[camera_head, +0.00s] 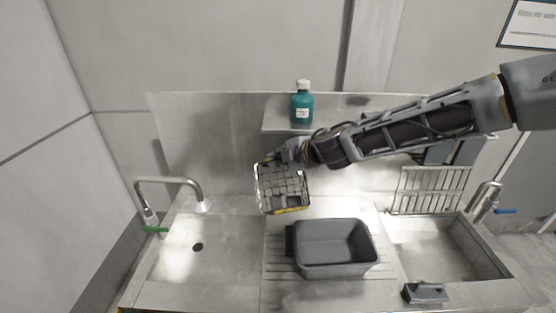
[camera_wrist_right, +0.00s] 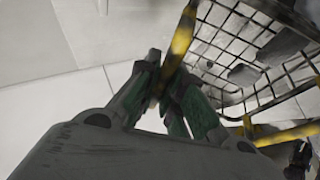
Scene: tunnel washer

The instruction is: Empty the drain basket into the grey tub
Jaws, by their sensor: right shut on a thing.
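The drain basket (camera_head: 283,186) is a wire mesh basket with yellow edges, held in the air by my right gripper (camera_head: 280,156). It is tilted steeply, with its mesh facing the camera. In the right wrist view my right gripper (camera_wrist_right: 165,95) is shut on a yellow bar of the basket (camera_wrist_right: 245,55), and grey lumps show against the mesh. The grey tub (camera_head: 335,248) stands on the ribbed drainboard, below and to the right of the basket. The tub looks empty. My left gripper is not in view.
A left basin (camera_head: 200,262) with a tap (camera_head: 168,182) lies beside the drainboard. A right basin (camera_head: 445,245) has a wire rack (camera_head: 430,190) behind it and a grey-handled tool (camera_head: 425,292) at its front edge. A teal bottle (camera_head: 301,107) stands on the shelf.

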